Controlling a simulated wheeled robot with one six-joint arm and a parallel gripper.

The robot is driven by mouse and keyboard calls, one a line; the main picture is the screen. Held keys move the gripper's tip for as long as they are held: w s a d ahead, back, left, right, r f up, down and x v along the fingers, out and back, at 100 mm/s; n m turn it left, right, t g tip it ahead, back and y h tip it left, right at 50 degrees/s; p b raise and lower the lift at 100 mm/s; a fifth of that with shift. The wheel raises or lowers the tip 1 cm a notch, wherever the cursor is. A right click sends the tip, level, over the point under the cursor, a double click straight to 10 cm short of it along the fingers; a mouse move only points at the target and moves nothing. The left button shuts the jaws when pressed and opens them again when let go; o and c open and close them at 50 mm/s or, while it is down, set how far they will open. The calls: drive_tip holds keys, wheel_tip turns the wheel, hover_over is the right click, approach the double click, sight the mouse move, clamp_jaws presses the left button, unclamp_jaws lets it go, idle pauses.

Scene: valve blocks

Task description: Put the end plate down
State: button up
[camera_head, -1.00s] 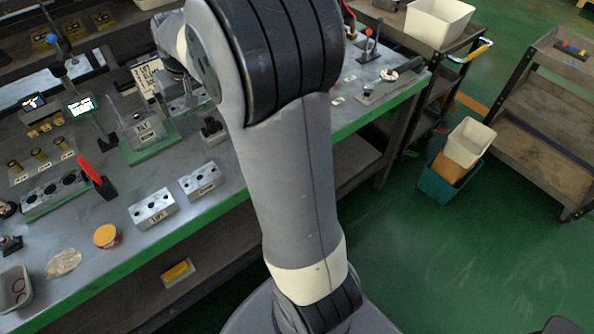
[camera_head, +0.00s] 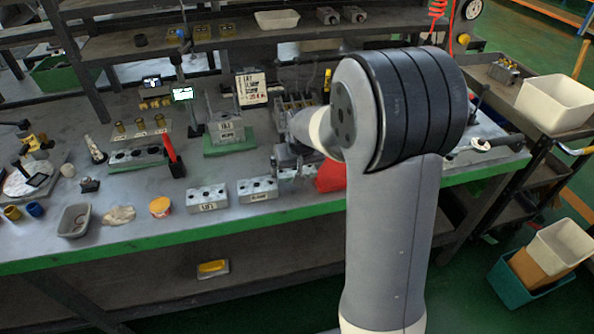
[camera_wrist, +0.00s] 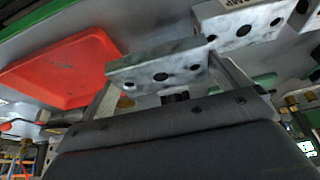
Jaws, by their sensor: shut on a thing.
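The end plate (camera_wrist: 158,68) is a grey metal block with dark holes in its face. In the wrist view it sits between the two fingers of my gripper (camera_wrist: 164,75), which is shut on it. A red tray (camera_wrist: 65,72) lies left of the plate in that view. A labelled grey block (camera_wrist: 245,28) is at its upper right, close to the plate. In the head view my gripper is low over the bench behind my arm, and the red tray (camera_head: 331,177) shows beside it. I cannot tell whether the plate touches the bench.
The grey bench (camera_head: 130,210) has a green front edge. Labelled blocks (camera_head: 207,198) and (camera_head: 257,190), a yellow-red tub (camera_head: 160,207) and a grey bin (camera_head: 75,220) stand near that edge. A red-handled lever (camera_head: 172,152) rises behind. A cart with a white bin (camera_head: 555,103) is at right.

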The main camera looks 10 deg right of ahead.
drive_tip(key=shift+f, duration=0.65)
drive_tip(key=shift+f, duration=0.1)
